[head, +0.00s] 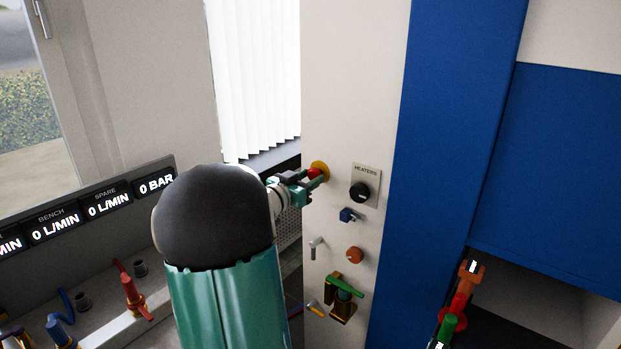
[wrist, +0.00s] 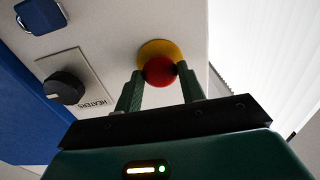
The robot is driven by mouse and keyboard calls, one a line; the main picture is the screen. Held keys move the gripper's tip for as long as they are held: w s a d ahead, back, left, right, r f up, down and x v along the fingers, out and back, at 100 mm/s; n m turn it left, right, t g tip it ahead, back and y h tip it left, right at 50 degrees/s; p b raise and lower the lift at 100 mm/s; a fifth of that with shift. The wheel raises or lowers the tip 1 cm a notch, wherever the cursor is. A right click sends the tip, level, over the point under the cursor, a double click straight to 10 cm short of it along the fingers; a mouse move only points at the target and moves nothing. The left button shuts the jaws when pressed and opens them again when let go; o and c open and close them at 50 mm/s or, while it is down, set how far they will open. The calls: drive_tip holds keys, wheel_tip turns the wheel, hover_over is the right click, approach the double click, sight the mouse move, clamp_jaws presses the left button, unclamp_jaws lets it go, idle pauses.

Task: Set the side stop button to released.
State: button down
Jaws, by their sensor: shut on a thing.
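The side stop button is a red mushroom head on a yellow round base, mounted near the top left of the white side panel in the head view. The red head (head: 314,173) is partly covered by my gripper, and the yellow base (head: 321,167) shows behind it. In the wrist view the red head (wrist: 159,71) sits between my fingertips, with the yellow base (wrist: 160,48) beyond it. My gripper (head: 313,181) is shut on the red head, with one green finger at each side (wrist: 158,78). Whether the button is pressed in or out cannot be told.
A black HEATERS knob (head: 360,192) sits right of the button. Below are a blue switch (head: 348,215), an orange knob (head: 355,255) and a green-handled valve (head: 345,287). A blue press column (head: 430,150) stands right. A bench with gauges (head: 108,203) is at left.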

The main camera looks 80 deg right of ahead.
drive_tip(key=shift+w+a+f, duration=0.1)
drive_tip(key=shift+w+a, duration=0.05)
drive_tip(key=c, duration=1.2)
unclamp_jaws()
drive_tip(key=shift+c, duration=0.2)
drive_tip(key=o, duration=0.3)
drive_tip(key=shift+a, duration=0.25)
drive_tip(key=shift+o, duration=0.4)
drive_tip(key=shift+d, duration=0.25)
drive_tip(key=v, duration=1.4)
